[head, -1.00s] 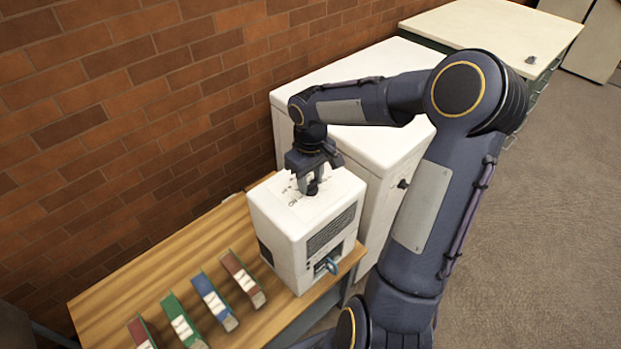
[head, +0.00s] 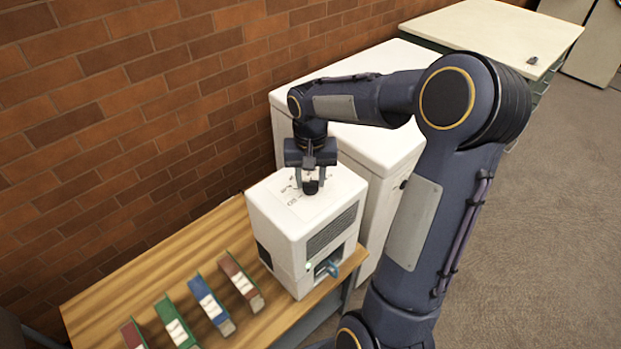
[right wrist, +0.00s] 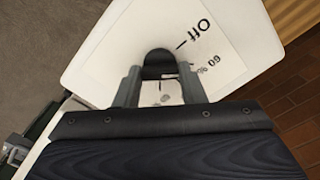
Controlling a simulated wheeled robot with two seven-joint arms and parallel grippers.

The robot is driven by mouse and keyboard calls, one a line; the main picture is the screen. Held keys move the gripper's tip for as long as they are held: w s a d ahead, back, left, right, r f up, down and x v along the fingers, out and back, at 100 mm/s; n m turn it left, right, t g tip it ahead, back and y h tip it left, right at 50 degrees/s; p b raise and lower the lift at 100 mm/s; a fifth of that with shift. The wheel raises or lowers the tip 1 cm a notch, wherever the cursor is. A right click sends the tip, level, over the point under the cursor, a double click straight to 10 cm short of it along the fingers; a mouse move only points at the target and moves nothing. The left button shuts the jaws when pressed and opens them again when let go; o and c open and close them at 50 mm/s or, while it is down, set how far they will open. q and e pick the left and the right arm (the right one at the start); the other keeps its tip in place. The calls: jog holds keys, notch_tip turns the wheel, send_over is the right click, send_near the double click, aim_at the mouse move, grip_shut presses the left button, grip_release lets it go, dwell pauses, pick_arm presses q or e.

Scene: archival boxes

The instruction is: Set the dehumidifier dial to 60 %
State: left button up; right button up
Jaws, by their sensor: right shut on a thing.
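The white dehumidifier (head: 284,228) stands upright on the wooden table, its printed dial face on top. My right gripper (head: 311,187) points straight down onto that face. In the right wrist view its two fingers are shut on the black dial (right wrist: 158,62), one on each side. The "Off" mark (right wrist: 199,33) lies just beyond the dial and the "60 %" mark (right wrist: 209,62) lies to its right. Which mark the dial points at cannot be told; the fingers and wrist hide part of the face. My left gripper is not in view.
The wooden table (head: 130,285) carries several coloured binders (head: 240,284) left of the dehumidifier. A large white cabinet (head: 345,150) stands close behind it, and a brick wall (head: 130,110) runs along the left. Carpet floor (head: 540,220) is clear at right.

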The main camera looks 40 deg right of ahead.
aim_at(311, 181)
jog(key=shift+m, duration=0.5)
jog(key=o, duration=1)
notch_tip(311, 181, up, 8)
jog(key=shift+f, duration=0.1)
dwell(0.4)
